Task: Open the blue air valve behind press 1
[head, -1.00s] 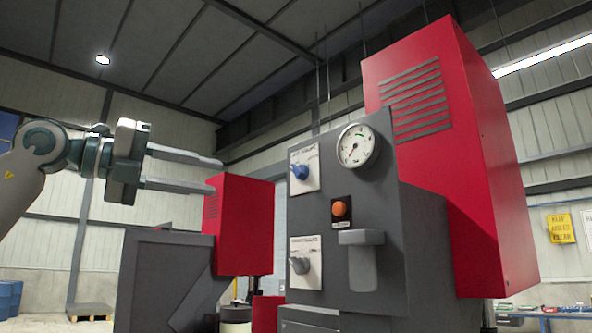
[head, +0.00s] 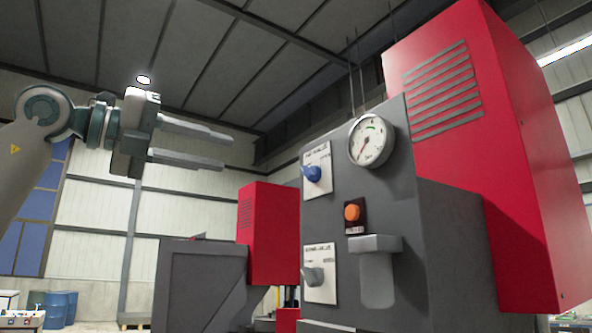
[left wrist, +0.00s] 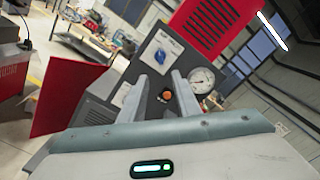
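The blue air valve (head: 313,174) is a blue knob on a white label plate, on the upper left of the grey panel (head: 390,215). It also shows in the left wrist view (left wrist: 160,56), between and beyond the fingers. My left gripper (head: 228,150) is open and empty, with its fingers pointing right. In the head view it is left of the knob and a little higher, apart from it. In the left wrist view the left gripper (left wrist: 166,82) shows two spread fingers with the panel beyond them. My right gripper is not in view.
A grey valve (head: 313,276) sits below the blue one. An orange button (head: 352,212), a gauge (head: 371,141) and a grey spout-like box (head: 376,270) share the panel. A red cabinet (head: 490,150) rises behind it. A smaller red box (head: 268,232) stands further back.

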